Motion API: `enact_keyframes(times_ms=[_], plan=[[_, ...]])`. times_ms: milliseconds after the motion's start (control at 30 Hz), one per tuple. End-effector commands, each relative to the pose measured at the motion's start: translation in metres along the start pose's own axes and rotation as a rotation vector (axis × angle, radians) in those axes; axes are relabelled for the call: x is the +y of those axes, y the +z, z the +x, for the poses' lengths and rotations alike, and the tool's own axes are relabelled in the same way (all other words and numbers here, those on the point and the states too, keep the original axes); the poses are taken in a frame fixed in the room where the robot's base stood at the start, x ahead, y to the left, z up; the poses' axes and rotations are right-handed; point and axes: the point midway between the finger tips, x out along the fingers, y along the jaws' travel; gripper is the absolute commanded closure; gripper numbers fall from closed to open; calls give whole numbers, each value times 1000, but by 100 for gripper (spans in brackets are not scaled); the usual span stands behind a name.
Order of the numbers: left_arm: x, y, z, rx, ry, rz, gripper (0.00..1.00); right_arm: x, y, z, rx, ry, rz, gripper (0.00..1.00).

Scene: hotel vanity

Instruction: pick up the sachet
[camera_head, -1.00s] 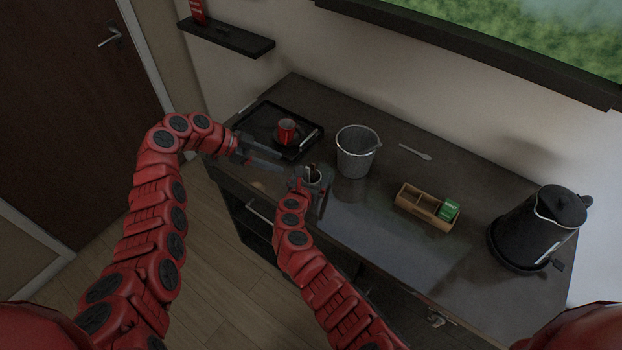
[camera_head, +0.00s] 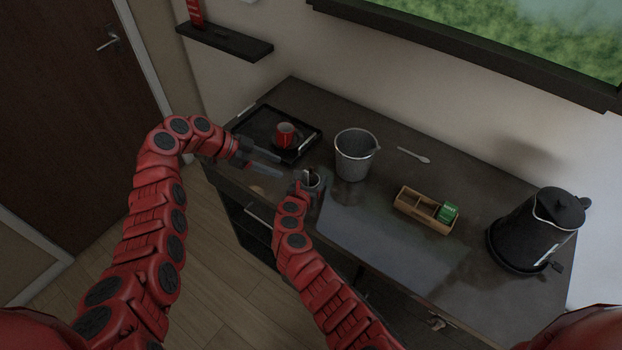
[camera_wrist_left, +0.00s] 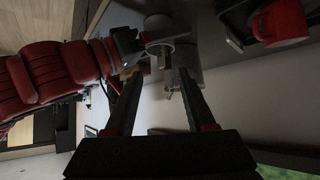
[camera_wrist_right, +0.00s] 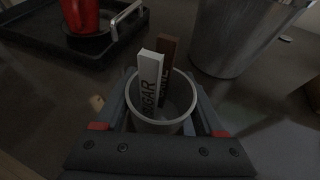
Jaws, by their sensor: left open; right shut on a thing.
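My right gripper (camera_wrist_right: 162,112) is shut on a light, round, open cup (camera_wrist_right: 170,126), held near the counter's front edge in the head view (camera_head: 313,180). Two sachets stand upright in the cup: a white one marked SUGAR (camera_wrist_right: 149,85) and a brown one (camera_wrist_right: 167,58) behind it. Their lower parts are inside the cup. My left gripper (camera_head: 281,165) is open and empty, left of the cup in the head view. In the left wrist view, its fingers (camera_wrist_left: 160,78) point toward the cup and right gripper.
A black tray (camera_head: 250,120) with a red mug (camera_head: 285,134) lies behind my left gripper. A metal bucket (camera_head: 355,158) stands right of the cup. Farther right are a spoon (camera_head: 414,155), a wooden box (camera_head: 411,207) with green packets (camera_head: 448,211), and a black kettle (camera_head: 535,230).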

Motion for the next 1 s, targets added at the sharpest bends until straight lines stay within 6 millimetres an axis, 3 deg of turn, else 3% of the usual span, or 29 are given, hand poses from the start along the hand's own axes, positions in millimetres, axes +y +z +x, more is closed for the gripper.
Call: enact_keyframes(times_ms=[167,300,500,700,833,1000], plan=[[3,-13,19,-198,60,-132,45,0,0,0,0,0,0,89],[2,-35,28,-453,32,-319,45,0,0,0,0,0,0,89],[-1,-85,21,-720,-158,-557,45,0,0,0,0,0,0,89],[-1,-123,12,-811,-326,-690,45,0,0,0,0,0,0,89],[0,-125,13,-824,-362,-720,45,0,0,0,0,0,0,89],[1,-104,30,-828,-360,-725,45,0,0,0,0,0,0,89]])
